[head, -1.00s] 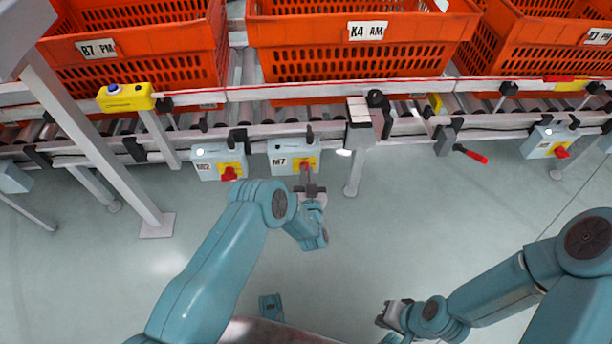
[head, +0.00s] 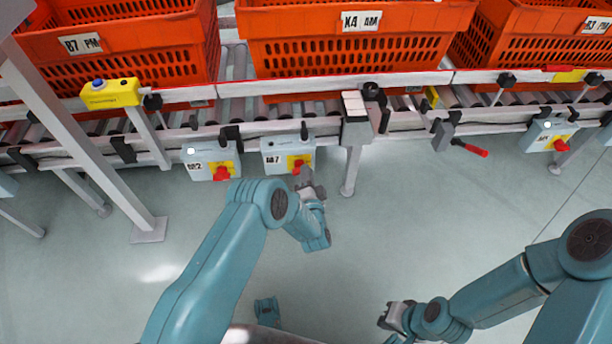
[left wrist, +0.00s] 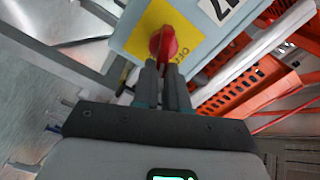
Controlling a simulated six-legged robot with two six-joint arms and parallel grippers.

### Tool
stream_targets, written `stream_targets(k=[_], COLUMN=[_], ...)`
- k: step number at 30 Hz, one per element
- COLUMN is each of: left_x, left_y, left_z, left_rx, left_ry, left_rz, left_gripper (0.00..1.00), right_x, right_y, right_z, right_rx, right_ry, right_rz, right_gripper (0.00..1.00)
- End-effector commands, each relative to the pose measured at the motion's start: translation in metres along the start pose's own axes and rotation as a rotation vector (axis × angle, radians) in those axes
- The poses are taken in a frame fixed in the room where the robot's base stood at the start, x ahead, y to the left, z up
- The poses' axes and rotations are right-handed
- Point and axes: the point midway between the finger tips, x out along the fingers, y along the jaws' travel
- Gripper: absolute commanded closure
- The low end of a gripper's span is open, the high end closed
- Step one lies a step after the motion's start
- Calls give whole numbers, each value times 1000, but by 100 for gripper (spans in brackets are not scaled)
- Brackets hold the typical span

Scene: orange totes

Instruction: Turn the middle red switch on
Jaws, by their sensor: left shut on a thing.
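My left gripper (head: 303,179) is at this switch from below. In the left wrist view its two fingers (left wrist: 164,68) are closed on the handle of the red switch (left wrist: 163,42). Lettering beside the knob is partly hidden, and I cannot tell the switch setting. My right gripper (head: 388,316) hangs low over the floor, away from the boxes; its finger opening is unclear.
A box marked M2 (head: 199,168) with a red switch is just left, and another switch box (head: 541,136) is far right. A red-handled lever (head: 470,148) hangs from the rail. Orange totes (head: 350,50) stand on the conveyor. The floor below is clear.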

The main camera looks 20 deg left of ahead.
Motion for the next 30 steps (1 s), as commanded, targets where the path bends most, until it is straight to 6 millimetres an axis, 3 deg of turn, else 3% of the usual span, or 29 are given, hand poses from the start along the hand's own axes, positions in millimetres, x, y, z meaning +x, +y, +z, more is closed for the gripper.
stream_targets(k=[15,30], left_x=[0,0], left_y=[9,10], left_z=[3,4], left_rx=[376,474], left_ry=[-2,-3], left_rz=[2,2], left_gripper=[100,100], right_x=[13,16], right_y=[6,7], right_z=[-6,-8], right_rx=[4,2], right_ry=[16,25], right_rz=[0,0], right_gripper=[100,100])
